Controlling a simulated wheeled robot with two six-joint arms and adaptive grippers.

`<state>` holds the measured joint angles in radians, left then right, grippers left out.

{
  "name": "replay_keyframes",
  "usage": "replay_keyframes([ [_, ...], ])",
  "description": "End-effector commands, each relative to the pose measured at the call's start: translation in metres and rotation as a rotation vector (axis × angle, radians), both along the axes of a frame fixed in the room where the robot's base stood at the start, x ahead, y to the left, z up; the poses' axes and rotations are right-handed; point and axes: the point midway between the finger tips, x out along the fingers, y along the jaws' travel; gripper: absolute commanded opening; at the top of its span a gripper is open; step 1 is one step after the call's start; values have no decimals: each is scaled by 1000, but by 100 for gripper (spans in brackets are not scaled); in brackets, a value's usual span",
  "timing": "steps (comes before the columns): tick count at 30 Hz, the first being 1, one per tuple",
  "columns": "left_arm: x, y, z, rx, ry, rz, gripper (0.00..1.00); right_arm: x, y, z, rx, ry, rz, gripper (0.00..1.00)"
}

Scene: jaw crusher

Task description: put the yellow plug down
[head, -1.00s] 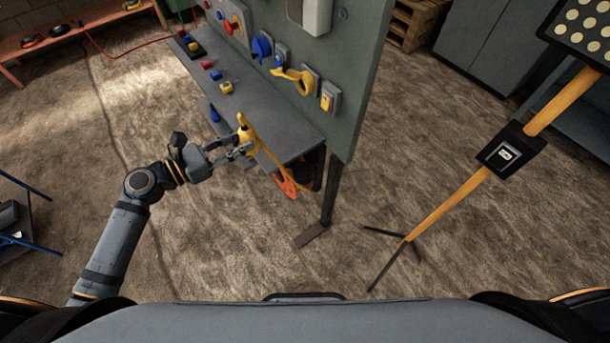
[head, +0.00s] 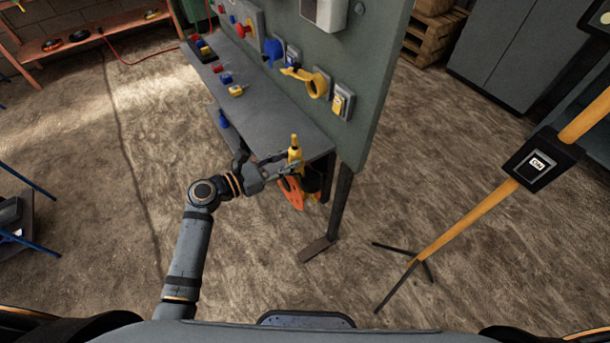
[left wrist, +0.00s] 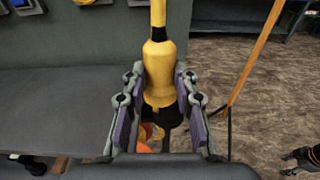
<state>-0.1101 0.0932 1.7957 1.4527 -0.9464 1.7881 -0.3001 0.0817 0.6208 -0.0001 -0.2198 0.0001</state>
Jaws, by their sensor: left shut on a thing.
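My left gripper (head: 281,166) is shut on the yellow plug (head: 295,152) at the near end of the grey bench (head: 270,110). In the left wrist view the yellow plug (left wrist: 158,68) stands upright between the two fingers (left wrist: 158,112), its narrow end up and its dark lower end down. The plug is by the bench's near edge; I cannot tell whether it touches the bench.
A grey upright panel (head: 375,75) with sockets and switches rises along the bench's right side. Small coloured parts (head: 236,90) lie farther back on the bench. An orange item (head: 291,192) hangs below the near end.

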Motion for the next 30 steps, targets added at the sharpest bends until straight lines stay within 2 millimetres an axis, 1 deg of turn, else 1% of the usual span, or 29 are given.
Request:
replay_keyframes([
  [1, 4, -10, -13, -6, 4, 2, 0, 0, 0, -3, 0, 0, 0, 51],
  [3, 7, -21, -27, -5, 1, 0, 0, 0, 0, -6, 0, 0, 0, 51],
  [7, 12, -34, -45, -1, 0, 0, 0, 0, 0, -8, 0, 0, 0, 51],
  [14, 14, -40, -52, 0, -1, 1, 0, 0, 0, -9, 0, 0, 0, 51],
  [16, 16, -47, -61, -3, 0, 0, 0, 0, 0, -12, 0, 0, 0, 51],
  [18, 16, -46, -78, 2, 1, 0, 0, 0, 0, -17, 1, 0, 0, 51],
  [21, 16, -45, -89, 1, 0, 1, 0, 0, 1, -20, 1, 1, 0, 51],
  [28, 15, -45, -90, 2, -1, 2, 0, 0, 2, -19, 3, 1, -1, 51],
  [29, 15, -45, -90, 2, -1, 2, 32, 0, 3, -19, 3, 1, -1, 51],
  [30, 15, -45, -90, 1, 0, 1, 38, 0, 3, -19, 3, 1, -1, 51],
])
